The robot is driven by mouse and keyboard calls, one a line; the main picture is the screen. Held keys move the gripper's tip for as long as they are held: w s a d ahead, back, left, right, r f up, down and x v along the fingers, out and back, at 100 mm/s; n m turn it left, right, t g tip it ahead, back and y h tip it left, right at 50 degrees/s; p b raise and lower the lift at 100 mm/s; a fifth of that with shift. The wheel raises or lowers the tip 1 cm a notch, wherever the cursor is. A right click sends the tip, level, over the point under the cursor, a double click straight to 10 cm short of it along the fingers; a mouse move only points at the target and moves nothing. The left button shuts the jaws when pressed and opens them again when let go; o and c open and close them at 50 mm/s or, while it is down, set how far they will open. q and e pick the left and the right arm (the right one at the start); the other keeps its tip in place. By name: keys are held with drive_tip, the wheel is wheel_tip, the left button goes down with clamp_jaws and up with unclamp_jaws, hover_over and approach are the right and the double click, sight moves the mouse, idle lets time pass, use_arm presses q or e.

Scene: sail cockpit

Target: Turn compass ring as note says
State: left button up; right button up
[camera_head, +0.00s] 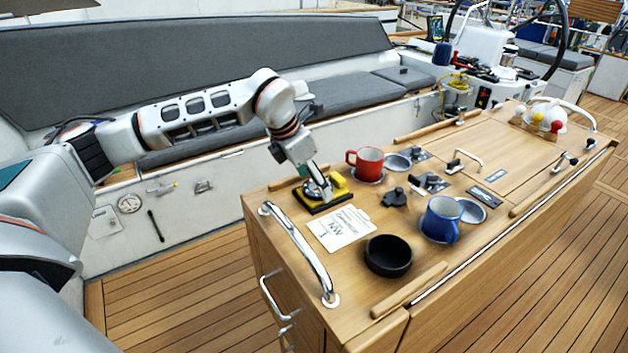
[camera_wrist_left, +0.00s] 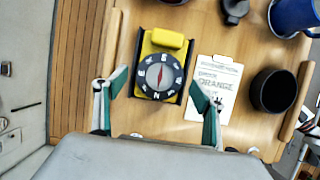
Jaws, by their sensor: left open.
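The compass (camera_head: 318,196) is a yellow and black block at the left end of the wooden table; my left gripper partly hides it in the head view. In the left wrist view the compass (camera_wrist_left: 160,75) shows a round dark dial with white letters and a red and white needle. The white note (camera_head: 341,228) lies beside it; in the left wrist view the note (camera_wrist_left: 213,85) shows printed lines, one seeming to read "ORANGE". My left gripper (camera_head: 322,188) points down over the compass. Its teal-padded fingers (camera_wrist_left: 158,84) are open, one on each side of the dial. Whether they touch is unclear.
A black bowl (camera_head: 388,256), blue mug (camera_head: 440,219) and red mug (camera_head: 366,163) stand near the note. A dark knob-like object (camera_head: 394,197) sits between the mugs. A chrome rail (camera_head: 300,253) runs along the table's left end. A grey-cushioned bench (camera_head: 340,94) stands behind.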

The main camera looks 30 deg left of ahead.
use_arm(q)
drive_tip(key=shift+f, duration=0.15)
drive_tip(key=c, duration=1.1)
